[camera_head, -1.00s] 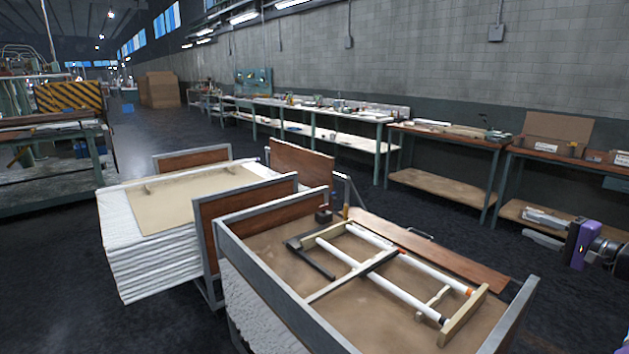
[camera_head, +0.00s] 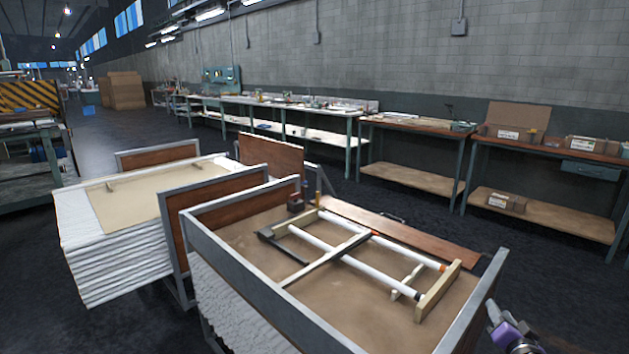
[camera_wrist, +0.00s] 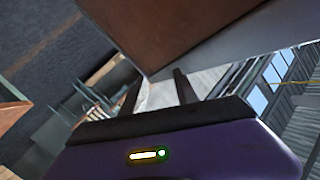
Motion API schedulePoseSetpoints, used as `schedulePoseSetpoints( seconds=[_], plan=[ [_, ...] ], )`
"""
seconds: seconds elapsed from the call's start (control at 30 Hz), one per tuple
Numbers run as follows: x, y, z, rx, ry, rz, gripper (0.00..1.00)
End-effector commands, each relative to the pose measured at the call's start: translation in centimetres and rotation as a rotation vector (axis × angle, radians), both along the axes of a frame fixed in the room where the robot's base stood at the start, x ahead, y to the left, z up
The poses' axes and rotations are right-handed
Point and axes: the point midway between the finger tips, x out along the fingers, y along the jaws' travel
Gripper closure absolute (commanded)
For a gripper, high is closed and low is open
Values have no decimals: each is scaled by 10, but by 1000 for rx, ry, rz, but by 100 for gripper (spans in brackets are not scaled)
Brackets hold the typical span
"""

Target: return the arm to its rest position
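My arm's purple wrist (camera_head: 515,336) shows at the bottom right of the head view, beside the right end of the near cart. My gripper (camera_head: 493,312) is small there and partly cut off from clear sight. In the wrist view two dark fingers of my gripper (camera_wrist: 160,84) stand apart with nothing held between them. The wrist view is tilted, with a brown panel (camera_wrist: 160,30) and a pale edge close in front of the fingers.
The near cart (camera_head: 250,279) holds white tubes (camera_head: 375,281) on a wooden frame. A second cart with a white stack (camera_head: 110,255) stands to the left. Workbenches (camera_head: 415,177) line the wall. Dark floor (camera_head: 590,290) lies open at the right.

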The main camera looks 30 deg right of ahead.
Motion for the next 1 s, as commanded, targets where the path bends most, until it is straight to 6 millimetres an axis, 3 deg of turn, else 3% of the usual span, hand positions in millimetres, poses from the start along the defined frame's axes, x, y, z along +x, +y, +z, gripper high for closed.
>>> schedulePoseSetpoints(
  seconds=[0.03, 0.1, 0.4, 0.67, 1.0],
  plan=[
    [-7, 22, -15, -40, 21, 11, 64],
    [-15, 46, -24, -94, 40, 25, 64],
    [-52, 156, -47, -297, 92, 119, 64],
    [-97, 261, -55, -448, 108, 251, 64],
    [-178, 394, -55, -565, 116, 490, 64]
  ],
)
